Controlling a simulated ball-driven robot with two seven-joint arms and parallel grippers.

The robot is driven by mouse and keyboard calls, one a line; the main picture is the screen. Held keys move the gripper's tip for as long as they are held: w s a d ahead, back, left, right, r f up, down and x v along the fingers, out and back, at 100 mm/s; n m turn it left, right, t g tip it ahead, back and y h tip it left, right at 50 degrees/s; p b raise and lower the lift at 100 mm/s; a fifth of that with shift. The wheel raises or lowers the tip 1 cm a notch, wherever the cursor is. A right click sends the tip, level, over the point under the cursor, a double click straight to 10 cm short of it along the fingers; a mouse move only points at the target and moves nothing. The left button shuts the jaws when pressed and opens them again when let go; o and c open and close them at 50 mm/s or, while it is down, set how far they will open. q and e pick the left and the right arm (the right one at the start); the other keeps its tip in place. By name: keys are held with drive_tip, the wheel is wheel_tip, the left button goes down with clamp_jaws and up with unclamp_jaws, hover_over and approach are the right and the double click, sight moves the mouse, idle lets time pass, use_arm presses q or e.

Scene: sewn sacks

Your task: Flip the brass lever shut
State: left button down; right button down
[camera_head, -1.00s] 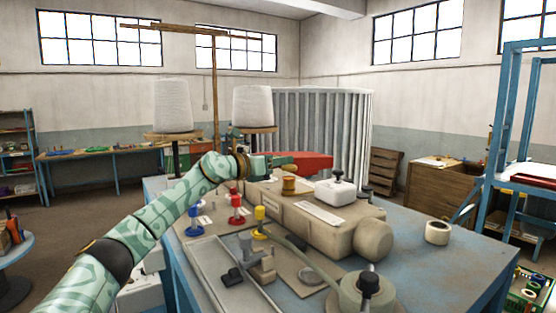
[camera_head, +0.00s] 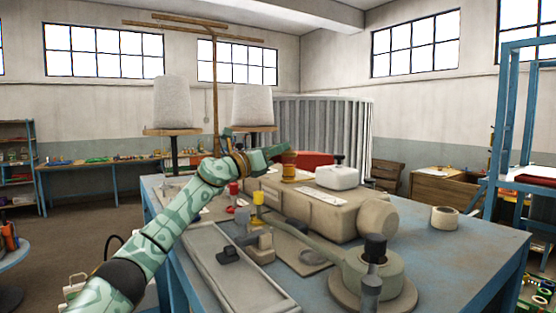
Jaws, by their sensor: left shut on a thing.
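A brass-coloured, spool-shaped piece (camera_head: 289,174) stands on top of the beige machine body (camera_head: 312,206). My left gripper (camera_head: 286,155), green, reaches in from the left over the machine. Its tips are at the upper part of the brass-coloured piece and shut on it. The fingers partly hide the piece's top. My right gripper is not in view.
Red (camera_head: 233,190) and yellow (camera_head: 258,198) fittings, a grey tray (camera_head: 215,262) and a tape roll (camera_head: 444,217) are on the blue table. The table's right side is mostly clear.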

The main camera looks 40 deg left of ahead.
use_arm(q)
drive_tip(key=c, duration=1.3)
unclamp_jaws()
drive_tip(key=b+v, duration=1.6)
drive_tip(key=b, duration=0.2)
drive_tip(key=shift+s+a+b, duration=0.1)
drive_tip(key=shift+s+b, duration=0.05)
drive_tip(key=shift+b, duration=0.2)
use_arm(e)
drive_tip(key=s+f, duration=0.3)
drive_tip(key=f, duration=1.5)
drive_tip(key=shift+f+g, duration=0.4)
